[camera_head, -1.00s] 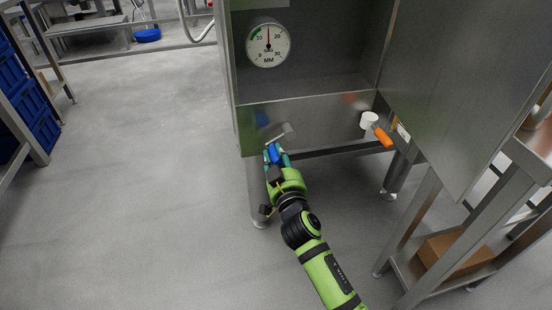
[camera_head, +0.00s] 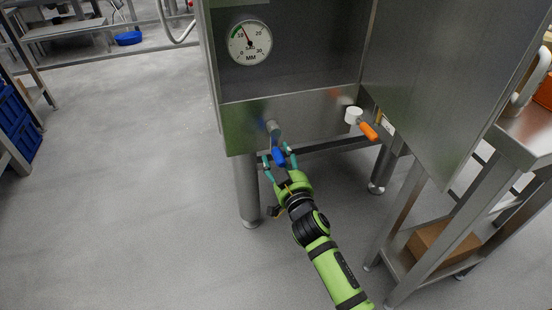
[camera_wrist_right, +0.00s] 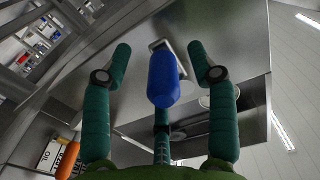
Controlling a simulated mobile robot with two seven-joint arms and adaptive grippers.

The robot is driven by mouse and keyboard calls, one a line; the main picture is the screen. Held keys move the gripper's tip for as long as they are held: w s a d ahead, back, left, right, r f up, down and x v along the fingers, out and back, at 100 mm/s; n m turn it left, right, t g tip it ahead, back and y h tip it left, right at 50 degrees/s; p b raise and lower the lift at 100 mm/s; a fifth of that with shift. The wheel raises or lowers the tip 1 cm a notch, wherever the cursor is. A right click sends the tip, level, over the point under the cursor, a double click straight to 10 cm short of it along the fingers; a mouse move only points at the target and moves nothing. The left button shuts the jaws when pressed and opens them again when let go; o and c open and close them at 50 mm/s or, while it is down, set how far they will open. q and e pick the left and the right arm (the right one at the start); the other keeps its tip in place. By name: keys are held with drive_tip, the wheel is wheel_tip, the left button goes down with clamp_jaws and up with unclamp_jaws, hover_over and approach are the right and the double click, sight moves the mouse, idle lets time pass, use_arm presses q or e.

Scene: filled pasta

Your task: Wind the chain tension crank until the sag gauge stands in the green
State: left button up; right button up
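The chain tension crank (camera_head: 272,130) has a grey arm on the front panel of the steel machine, with a blue grip (camera_head: 279,157) hanging low. The blue grip fills the middle of the right wrist view (camera_wrist_right: 163,78). My right gripper (camera_head: 277,154) is open, its fingers spread on both sides of the blue grip with visible gaps. The round sag gauge (camera_head: 250,43) sits above, marked in MM. Its needle leans up and left, with its tip at or close to the right end of the green band. My left gripper is out of view.
An orange handle (camera_head: 368,131) on a white hub (camera_head: 353,115) sticks out right of the crank. A large steel panel (camera_head: 440,80) stands at right, above a frame with a cardboard box (camera_head: 440,245). Blue crates (camera_head: 16,130) stand far left. The floor at left is clear.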

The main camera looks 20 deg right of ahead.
drive_tip(key=shift+s+a+r, duration=0.1)
drive_tip(key=shift+s, duration=0.35)
drive_tip(key=s+p, duration=0.2)
drive_tip(key=s, duration=0.6)
idle(0.3)
